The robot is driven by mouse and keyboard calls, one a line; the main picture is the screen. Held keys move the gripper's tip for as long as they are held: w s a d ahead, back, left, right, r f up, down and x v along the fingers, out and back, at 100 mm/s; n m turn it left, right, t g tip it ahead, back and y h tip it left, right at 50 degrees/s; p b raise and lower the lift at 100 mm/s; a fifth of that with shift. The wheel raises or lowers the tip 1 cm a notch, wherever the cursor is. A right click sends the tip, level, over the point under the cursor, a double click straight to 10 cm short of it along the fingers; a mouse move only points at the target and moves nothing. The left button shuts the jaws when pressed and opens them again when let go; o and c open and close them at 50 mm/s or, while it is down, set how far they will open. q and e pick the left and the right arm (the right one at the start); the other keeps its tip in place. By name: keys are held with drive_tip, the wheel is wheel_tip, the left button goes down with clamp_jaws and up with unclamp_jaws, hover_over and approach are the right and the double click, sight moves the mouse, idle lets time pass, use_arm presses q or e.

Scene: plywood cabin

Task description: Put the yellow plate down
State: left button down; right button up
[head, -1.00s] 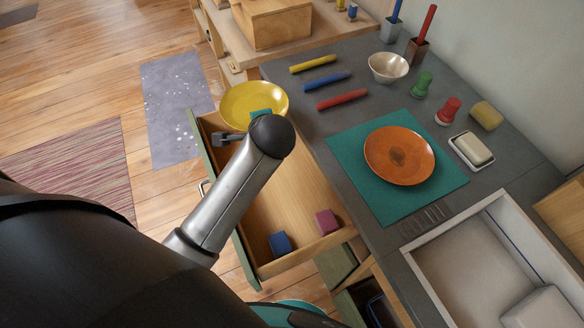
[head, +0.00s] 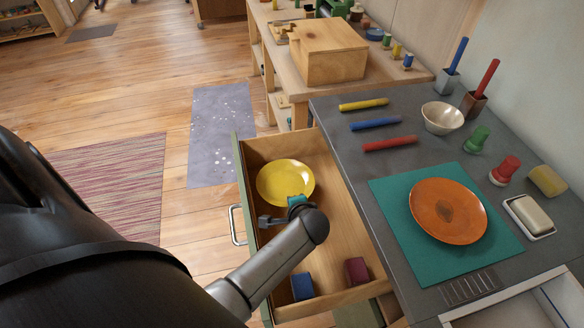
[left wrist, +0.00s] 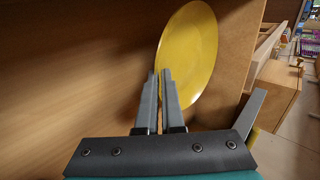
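The yellow plate (head: 286,182) is inside the outline of the open wooden drawer (head: 338,205), near its far end. My left gripper (head: 298,203) is at the plate's near rim. In the left wrist view, the plate (left wrist: 190,55) looks steeply tilted, and the fingers (left wrist: 161,75) are almost together with its rim between their tips. I cannot tell whether the plate touches the drawer floor. My right gripper is not in view.
A blue block (head: 302,287) and a dark red block (head: 357,271) lie in the drawer's near end. The grey counter (head: 345,148) to the right holds an orange plate (head: 448,211) on a teal mat (head: 403,250), several sticks and a bowl (head: 442,118).

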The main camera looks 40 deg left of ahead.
use_arm(q)
drive_tip(key=shift+f+b, duration=0.9)
drive_tip(key=shift+f, duration=1.15)
drive_tip(key=shift+f, duration=0.1)
drive_tip(key=c, duration=1.3)
unclamp_jaws()
drive_tip(key=shift+f, duration=0.1)
drive_tip(key=shift+r, duration=0.2)
drive_tip(key=shift+p+v, duration=2.15)
drive_tip(key=shift+v, duration=3.85)
